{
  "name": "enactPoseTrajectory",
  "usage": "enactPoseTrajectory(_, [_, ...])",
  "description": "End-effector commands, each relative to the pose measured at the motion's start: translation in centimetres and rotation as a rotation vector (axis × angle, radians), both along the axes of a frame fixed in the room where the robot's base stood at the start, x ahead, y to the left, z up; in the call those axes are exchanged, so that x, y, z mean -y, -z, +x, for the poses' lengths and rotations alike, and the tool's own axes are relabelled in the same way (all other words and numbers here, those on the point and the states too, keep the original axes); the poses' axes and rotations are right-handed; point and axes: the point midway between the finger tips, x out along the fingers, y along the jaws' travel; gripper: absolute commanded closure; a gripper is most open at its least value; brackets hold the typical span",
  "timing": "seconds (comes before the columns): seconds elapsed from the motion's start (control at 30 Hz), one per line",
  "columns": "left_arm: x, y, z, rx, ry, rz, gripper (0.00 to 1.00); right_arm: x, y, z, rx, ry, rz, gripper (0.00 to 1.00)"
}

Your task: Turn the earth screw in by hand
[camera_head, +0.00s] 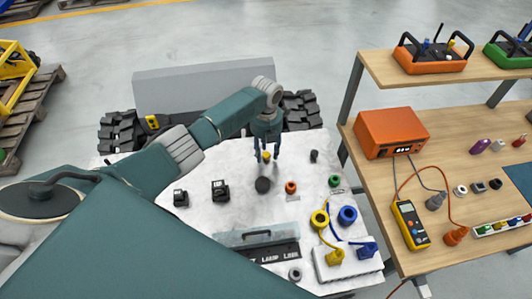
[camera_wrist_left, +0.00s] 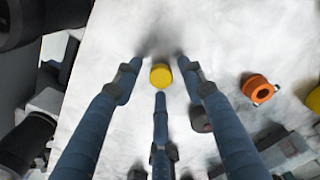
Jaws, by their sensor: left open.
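A small yellow round knob (camera_head: 266,157), possibly the earth screw, stands on the white top of the tracked carrier (camera_head: 235,215). My left gripper (camera_head: 266,152) points down over it with its fingers spread. In the left wrist view the yellow knob (camera_wrist_left: 161,76) sits between the three open blue fingertips (camera_wrist_left: 160,73), with a small gap visible at the sides. I cannot tell how high the fingertips are above the surface. The knob's shaft is hidden below its top. My right gripper is out of view.
A dark round knob (camera_head: 263,185), an orange ring (camera_head: 291,187) and black blocks (camera_head: 220,190) stand nearby. Yellow and blue connectors with cables (camera_head: 335,257) are at the front right. A wooden bench (camera_head: 470,215) with an orange box (camera_head: 391,132) and multimeter (camera_head: 411,225) stands right.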

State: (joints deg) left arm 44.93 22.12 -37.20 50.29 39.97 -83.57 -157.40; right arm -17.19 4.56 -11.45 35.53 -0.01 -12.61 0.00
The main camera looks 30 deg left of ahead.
Motion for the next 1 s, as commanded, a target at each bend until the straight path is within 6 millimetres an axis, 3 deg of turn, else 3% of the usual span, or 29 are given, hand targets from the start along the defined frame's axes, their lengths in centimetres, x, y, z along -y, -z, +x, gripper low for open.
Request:
enactPoseTrajectory(0.07, [0.1,-0.2,-0.1,-0.003,-0.090,-0.002,0.59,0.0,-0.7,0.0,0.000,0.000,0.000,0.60])
enactPoseTrajectory(0.3, [0.2,-0.3,-0.1,-0.004,-0.657,-0.003,0.59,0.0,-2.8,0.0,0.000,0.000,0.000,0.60])
enactPoseTrajectory(0.57, [0.2,-0.1,-0.1,-0.003,-0.946,-0.003,0.59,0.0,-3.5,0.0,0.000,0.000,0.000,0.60])
enactPoseTrajectory(0.8, [0.2,-0.2,-0.1,-0.005,-1.510,-0.002,0.59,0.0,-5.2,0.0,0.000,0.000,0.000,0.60])
enactPoseTrajectory(1.0, [0.1,0.0,-0.1,-0.001,-1.717,-0.003,0.59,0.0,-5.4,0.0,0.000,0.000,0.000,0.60])
